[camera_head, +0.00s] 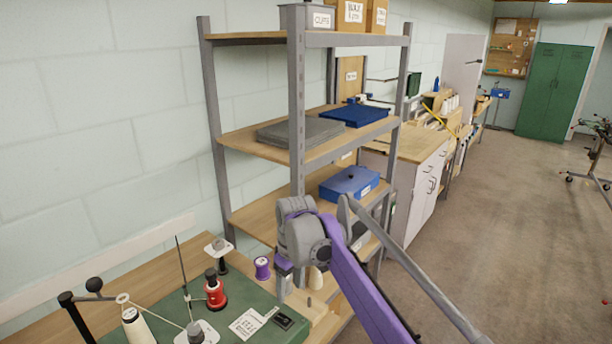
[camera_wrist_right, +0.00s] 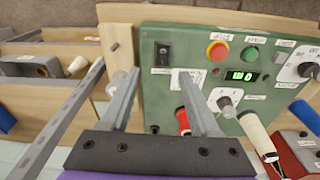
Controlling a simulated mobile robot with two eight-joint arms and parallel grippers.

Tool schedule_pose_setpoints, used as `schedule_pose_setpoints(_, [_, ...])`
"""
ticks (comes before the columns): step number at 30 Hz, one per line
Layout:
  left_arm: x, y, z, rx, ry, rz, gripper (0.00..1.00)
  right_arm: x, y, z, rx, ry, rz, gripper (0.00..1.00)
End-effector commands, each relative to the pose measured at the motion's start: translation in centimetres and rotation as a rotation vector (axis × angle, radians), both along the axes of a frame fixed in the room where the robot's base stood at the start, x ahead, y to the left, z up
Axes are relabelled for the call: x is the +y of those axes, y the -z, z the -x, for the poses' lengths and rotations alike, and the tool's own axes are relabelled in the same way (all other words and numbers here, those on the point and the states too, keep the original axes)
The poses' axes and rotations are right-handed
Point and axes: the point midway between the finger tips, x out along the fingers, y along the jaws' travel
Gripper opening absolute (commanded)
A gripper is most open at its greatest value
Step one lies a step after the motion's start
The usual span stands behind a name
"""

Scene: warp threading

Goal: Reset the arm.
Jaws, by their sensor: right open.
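My right arm reaches in from the bottom right in the head view. Its purple and grey gripper (camera_head: 284,282) hangs over the right end of the green machine panel (camera_head: 262,300). In the right wrist view the two grey fingers (camera_wrist_right: 160,80) stand well apart, with nothing held between them. The panel (camera_wrist_right: 222,72) lies beyond the fingers there, with a red button (camera_wrist_right: 217,51), a green button (camera_wrist_right: 249,54), a lit display (camera_wrist_right: 242,76) and a knob (camera_wrist_right: 226,102). A red spool (camera_wrist_right: 183,121) shows near one finger. My left gripper is out of view.
In the head view, a red spool (camera_head: 215,291), a purple spool (camera_head: 262,268) and a white thread cone (camera_head: 137,326) stand at the workbench. A metal shelf rack (camera_head: 297,110) with a blue box (camera_head: 349,182) rises close behind my right arm. Open floor (camera_head: 500,240) lies to the right.

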Motion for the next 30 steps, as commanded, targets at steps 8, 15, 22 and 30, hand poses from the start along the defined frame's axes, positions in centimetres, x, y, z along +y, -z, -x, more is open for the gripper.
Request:
schedule_pose_setpoints(8, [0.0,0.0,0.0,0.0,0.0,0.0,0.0,-8.9,-1.4,6.3,-0.1,0.255,-0.042,0.62])
schedule_pose_setpoints(15, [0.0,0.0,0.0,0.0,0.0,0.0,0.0,-15.7,0.7,14.5,-0.197,0.49,-0.088,0.62])
schedule_pose_setpoints(22, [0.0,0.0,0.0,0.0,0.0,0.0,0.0,-20.4,5.4,22.8,-0.293,0.702,-0.137,0.62])
schedule_pose_setpoints(30, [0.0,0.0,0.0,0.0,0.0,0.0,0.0,-22.7,10.0,28.2,-0.359,0.841,-0.174,0.62])
